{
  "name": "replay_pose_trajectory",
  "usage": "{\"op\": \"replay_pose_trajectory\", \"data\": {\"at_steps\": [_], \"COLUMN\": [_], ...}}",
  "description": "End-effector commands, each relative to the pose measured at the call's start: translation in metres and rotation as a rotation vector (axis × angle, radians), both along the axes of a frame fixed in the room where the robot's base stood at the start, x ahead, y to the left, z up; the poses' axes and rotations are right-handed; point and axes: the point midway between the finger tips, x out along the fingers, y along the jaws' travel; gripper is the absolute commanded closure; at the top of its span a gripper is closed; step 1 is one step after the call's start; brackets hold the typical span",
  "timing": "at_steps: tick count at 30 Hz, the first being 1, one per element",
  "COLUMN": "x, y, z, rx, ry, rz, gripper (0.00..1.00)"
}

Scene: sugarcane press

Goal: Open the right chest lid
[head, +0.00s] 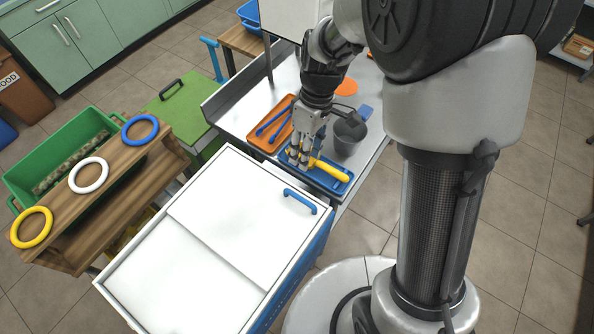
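The white chest (116,283) stands in the lower middle with a two-part white top and a blue side. Its right lid (245,205) lies flat and closed, with a blue handle (300,201) near its right edge. The other top panel (180,275) lies at the lower left. My gripper (302,160) points down over the blue tray (345,187) on the metal table, beyond the chest and apart from the blue handle. A yellow-handled tool (331,171) lies at the fingertips; I cannot tell whether the fingers hold it.
The metal table (232,108) also holds an orange tray (270,143) with a blue tool and a grey cup (349,135). A wooden rack (125,172) with coloured rings and a green bin (72,140) stand left. Tiled floor is open right of the chest, beside my base.

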Motion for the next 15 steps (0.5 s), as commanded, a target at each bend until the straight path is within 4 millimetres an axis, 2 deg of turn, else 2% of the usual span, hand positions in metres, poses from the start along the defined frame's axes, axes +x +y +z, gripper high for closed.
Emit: {"op": "replay_pose_trajectory", "data": {"at_steps": [15], "x": [-0.018], "y": [0.013], "z": [-0.109], "rx": [-0.001], "ry": [0.004], "rz": [-0.001], "gripper": [0.67]}}
